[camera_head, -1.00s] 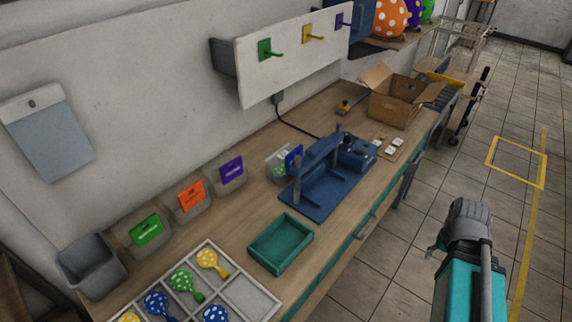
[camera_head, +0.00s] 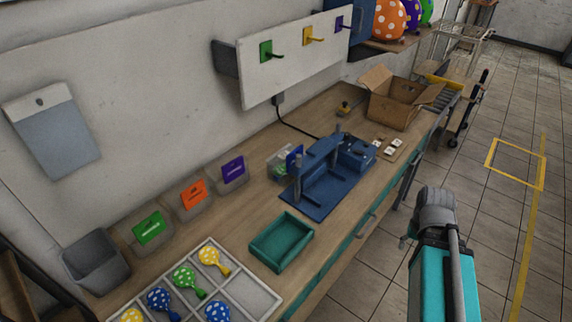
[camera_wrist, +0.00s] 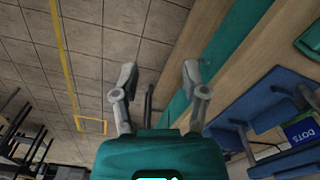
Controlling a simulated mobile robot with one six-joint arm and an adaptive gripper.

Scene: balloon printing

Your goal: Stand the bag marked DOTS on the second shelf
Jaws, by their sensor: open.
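The bag marked DOTS (camera_wrist: 301,131) shows at the right edge of the wrist view, partly cut off, with white letters on a blue label. In the head view a clear bag with green contents and a blue label (camera_head: 279,165) stands on the bench behind the blue press; its lettering is too small to read there. My gripper (camera_wrist: 160,72) is open and empty, over the floor beside the bench edge, apart from the bag. In the head view my arm hides its fingers. I cannot tell which shelf is the second one.
The blue press (camera_head: 325,185) stands between my arm and the bag. A green tray (camera_head: 282,243), a compartment tray of balloons (camera_head: 250,295) and an open cardboard box (camera_head: 398,105) share the bench. A wire rack (camera_head: 456,42) stands at the far end.

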